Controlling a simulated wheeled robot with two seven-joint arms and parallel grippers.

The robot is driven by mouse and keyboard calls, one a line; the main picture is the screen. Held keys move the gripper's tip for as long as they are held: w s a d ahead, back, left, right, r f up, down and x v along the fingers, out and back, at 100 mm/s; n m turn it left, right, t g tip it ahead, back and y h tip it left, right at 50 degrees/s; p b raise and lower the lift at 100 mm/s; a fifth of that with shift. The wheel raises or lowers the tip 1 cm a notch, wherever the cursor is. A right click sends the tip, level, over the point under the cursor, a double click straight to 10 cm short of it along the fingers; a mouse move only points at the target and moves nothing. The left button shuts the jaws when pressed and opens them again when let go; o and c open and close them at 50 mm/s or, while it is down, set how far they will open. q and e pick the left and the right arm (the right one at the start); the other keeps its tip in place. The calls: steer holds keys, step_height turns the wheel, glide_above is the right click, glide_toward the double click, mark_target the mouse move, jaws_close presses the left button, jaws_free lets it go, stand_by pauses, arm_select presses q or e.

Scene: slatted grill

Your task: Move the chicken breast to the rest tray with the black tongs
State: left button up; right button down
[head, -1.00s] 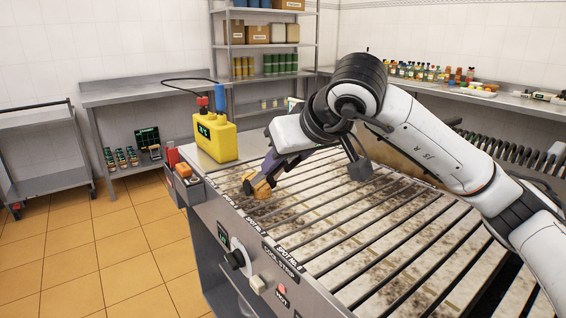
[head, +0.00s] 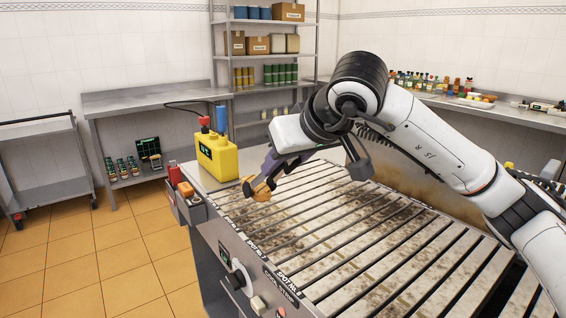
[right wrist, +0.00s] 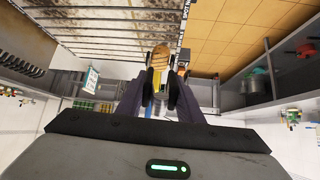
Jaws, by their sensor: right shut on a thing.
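A golden-brown piece with dark grill stripes, which looks like the chicken breast (head: 261,193), is at the tips of my right gripper (head: 259,185), over the near-left edge of the grill (head: 340,232). In the right wrist view the piece (right wrist: 160,58) sticks out beyond the black tips of my right gripper (right wrist: 160,80), which is shut on it. I cannot make out separate black tongs between the fingers and the piece. The rest tray cannot be told for sure. My left gripper is not in view.
A white board with food-like items (head: 474,101) lies on the right counter among bottles. Most of the grill is clear.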

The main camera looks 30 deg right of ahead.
steer(key=shift+r, duration=0.2)
step_height(320, 180, up, 6)
steer(key=p, duration=0.4)
steer(key=shift+f+p, duration=0.15)
steer(key=shift+p, duration=0.15)
